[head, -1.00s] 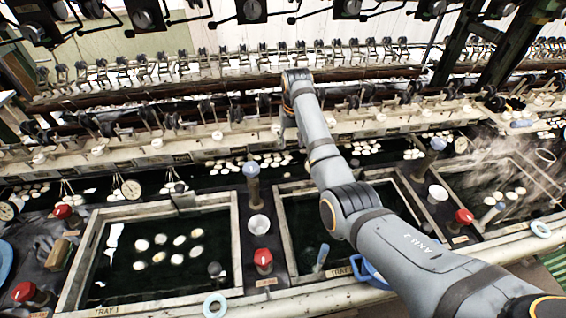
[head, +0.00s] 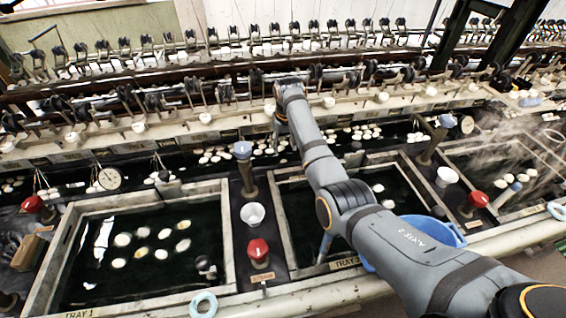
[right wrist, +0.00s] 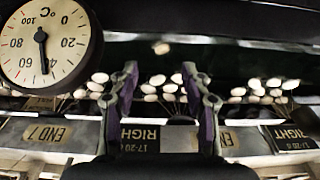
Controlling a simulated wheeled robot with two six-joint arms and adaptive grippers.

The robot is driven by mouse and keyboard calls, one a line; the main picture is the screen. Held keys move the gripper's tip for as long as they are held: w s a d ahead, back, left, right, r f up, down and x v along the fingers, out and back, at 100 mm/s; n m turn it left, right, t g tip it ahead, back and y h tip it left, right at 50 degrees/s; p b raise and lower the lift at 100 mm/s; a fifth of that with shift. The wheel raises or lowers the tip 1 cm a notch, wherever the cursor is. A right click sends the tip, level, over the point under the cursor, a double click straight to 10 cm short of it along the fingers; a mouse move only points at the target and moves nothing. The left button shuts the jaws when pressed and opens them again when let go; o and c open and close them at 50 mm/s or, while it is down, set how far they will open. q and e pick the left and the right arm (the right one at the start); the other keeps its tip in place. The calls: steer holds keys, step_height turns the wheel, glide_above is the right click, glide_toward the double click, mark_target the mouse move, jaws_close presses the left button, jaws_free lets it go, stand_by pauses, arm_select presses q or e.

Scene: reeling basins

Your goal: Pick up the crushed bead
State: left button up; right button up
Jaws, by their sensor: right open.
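Many pale oval beads lie in the dark water; I cannot tell which one is crushed. In the right wrist view a single brownish bead (right wrist: 161,48) sits apart, beyond the fingertips, and a row of white beads (right wrist: 262,90) lies behind and beside the fingers. My right gripper (right wrist: 160,76) is open and empty, with two purple-sided fingers apart. In the head view my right arm reaches to the rear channel, where its wrist hides part of the bead row (head: 225,153). My left gripper is not in view.
A round dial thermometer (right wrist: 45,42) is close at the left in the right wrist view. Tray 1 (head: 52,262) holds several beads. A blue basin (head: 458,238) is partly behind my arm.

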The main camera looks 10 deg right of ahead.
mark_target(283, 161)
steer(key=f, duration=0.2)
steer(key=w+f, duration=0.1)
steer(key=f, duration=0.4)
steer(key=shift+w+a+f, duration=0.1)
steer(key=shift+w+a, duration=0.05)
steer(key=c, duration=0.8)
